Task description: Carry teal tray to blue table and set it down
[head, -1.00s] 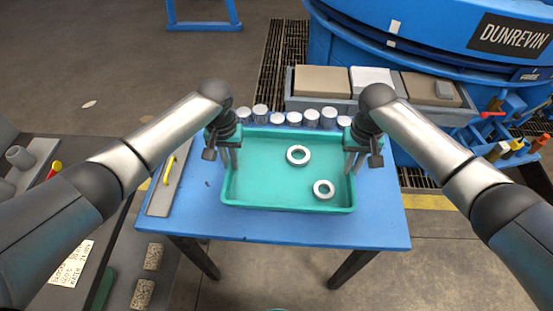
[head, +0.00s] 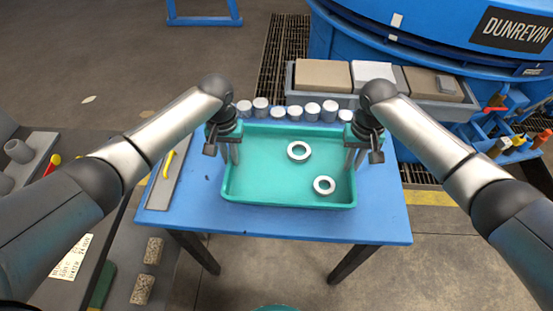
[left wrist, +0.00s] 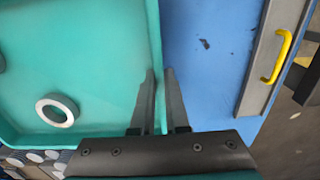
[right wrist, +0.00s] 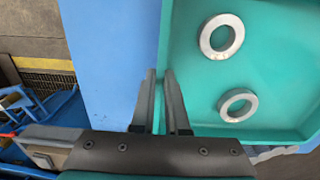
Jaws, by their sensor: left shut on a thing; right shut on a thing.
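The teal tray (head: 255,175) is over the blue table (head: 200,212), level, with two grey metal rings (head: 290,152) inside it. Whether its underside touches the tabletop is hard to tell. My left gripper (head: 232,158) is shut on the tray's left wall. In the left wrist view its fingers (left wrist: 158,78) straddle the tray wall (left wrist: 154,40). My right gripper (head: 352,160) is shut on the right wall. In the right wrist view its fingers (right wrist: 161,78) straddle that wall (right wrist: 165,35), and both rings show.
Several pale metal cylinders (head: 312,111) stand in a row behind the tray. A grey plate with a yellow handle (head: 167,164) lies on the table's left side. A grey bin of blocks (head: 330,103) and the blue furnace (head: 430,35) are beyond. The table's front strip is bare.

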